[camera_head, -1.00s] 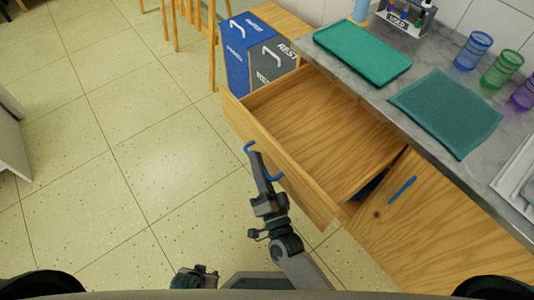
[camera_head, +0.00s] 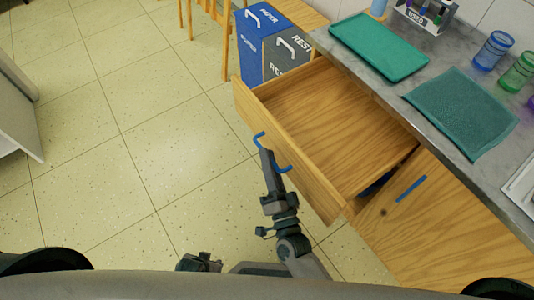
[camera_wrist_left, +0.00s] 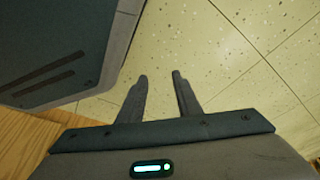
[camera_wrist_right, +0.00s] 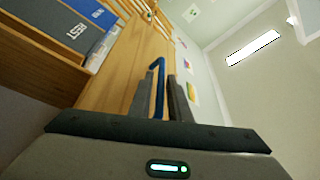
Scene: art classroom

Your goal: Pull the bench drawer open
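The wooden bench drawer (camera_head: 335,125) stands well open and looks empty inside. Its front carries a blue bar handle (camera_head: 284,169). My right gripper (camera_head: 267,160) is at this handle. In the right wrist view the blue handle (camera_wrist_right: 160,75) runs between the two close fingers of my right gripper (camera_wrist_right: 167,88), which are shut on it. My left gripper (camera_head: 198,262) is low at the bottom of the head view, away from the drawer. In the left wrist view the fingers of my left gripper (camera_wrist_left: 160,76) are apart with nothing between them.
A grey worktop (camera_head: 395,93) above the drawer holds a green tray (camera_head: 378,45), a teal mat (camera_head: 462,112) and coloured cups (camera_head: 493,50). Blue and grey bins (camera_head: 262,45) stand beyond the drawer. A cupboard door with a blue handle (camera_head: 411,188) is beside it. The tiled floor (camera_head: 130,120) is clear.

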